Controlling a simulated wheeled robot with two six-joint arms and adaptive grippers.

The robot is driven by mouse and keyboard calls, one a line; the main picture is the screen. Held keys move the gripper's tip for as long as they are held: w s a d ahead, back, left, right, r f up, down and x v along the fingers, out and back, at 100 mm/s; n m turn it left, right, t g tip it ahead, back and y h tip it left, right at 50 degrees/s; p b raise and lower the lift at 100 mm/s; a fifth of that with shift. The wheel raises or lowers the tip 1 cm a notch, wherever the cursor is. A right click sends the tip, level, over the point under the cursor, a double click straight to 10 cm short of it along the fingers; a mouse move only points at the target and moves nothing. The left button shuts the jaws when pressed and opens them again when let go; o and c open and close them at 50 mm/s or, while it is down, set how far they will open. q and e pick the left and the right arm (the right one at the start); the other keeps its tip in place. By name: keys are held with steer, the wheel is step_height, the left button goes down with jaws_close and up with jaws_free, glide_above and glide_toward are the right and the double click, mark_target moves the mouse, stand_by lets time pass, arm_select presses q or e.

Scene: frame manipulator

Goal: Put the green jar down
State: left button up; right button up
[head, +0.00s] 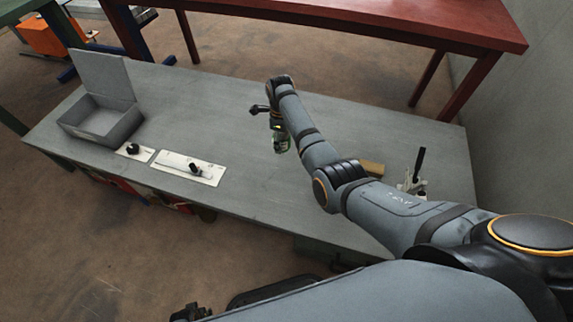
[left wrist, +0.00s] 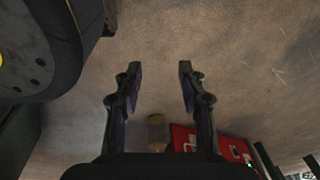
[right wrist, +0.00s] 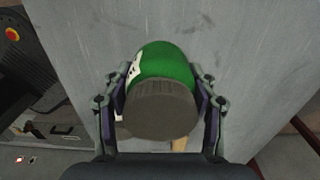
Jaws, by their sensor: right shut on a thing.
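The green jar (head: 282,142) is at the end of my right arm, over the middle of the grey table (head: 245,115). In the right wrist view the jar's green body (right wrist: 170,62) and dark round lid (right wrist: 160,108) sit between the two fingers of my right gripper (right wrist: 160,80), which is shut on it. The arm partly covers the jar in the head view. I cannot tell whether its base touches the tabletop. My left gripper (left wrist: 160,70) is open and empty, with the floor beyond it.
A grey box (head: 101,121) with a raised lid stands at the table's left. Two pale plates with black knobs (head: 188,167) lie near the front edge. A wooden block (head: 372,168) and a small stand (head: 415,181) are at the right. A red table (head: 400,25) stands behind.

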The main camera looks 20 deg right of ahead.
steer(key=w, duration=0.1)
steer(key=w+r, duration=0.1)
steer(key=shift+w+b, duration=0.3)
steer(key=shift+b, duration=0.1)
arm_select(q)
steer(key=shift+w+d+r, duration=0.1)
steer(key=shift+w+r, duration=0.15)
steer(key=shift+w, duration=0.4)
steer(key=shift+w+d+r, duration=0.1)
steer(key=shift+w+r, duration=0.1)
steer(key=shift+w, duration=0.45)
arm_select(e)
steer(key=shift+w+d+r, duration=0.1)
steer(key=shift+w+r, duration=0.3)
steer(key=shift+w, duration=0.15)
